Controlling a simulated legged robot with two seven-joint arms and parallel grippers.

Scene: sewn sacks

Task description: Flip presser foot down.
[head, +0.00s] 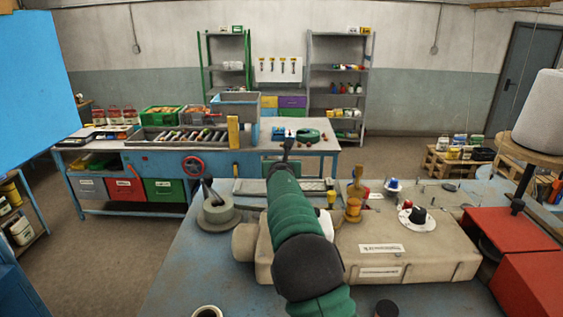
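A beige sewing machine (420,262) lies on the blue worktable (190,270), with white labels on its side. A white dial with a black knob (418,217) sits on it. I cannot make out the presser foot; my arm covers part of the machine's left end. One green-sleeved arm of mine comes in from the bottom, a little right of centre, seemingly my right. Its small dark gripper (288,148) is beyond the machine, apart from it as seen here. Its finger opening is too small to tell. My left gripper is not in view.
A grey round stand (217,212) with dark prongs is left of the machine. An amber bottle (354,202) stands behind it. Red boxes (510,235) and a white thread cone (542,115) are right. A blue panel (40,75) fills the upper left. A workbench (130,200) stands behind.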

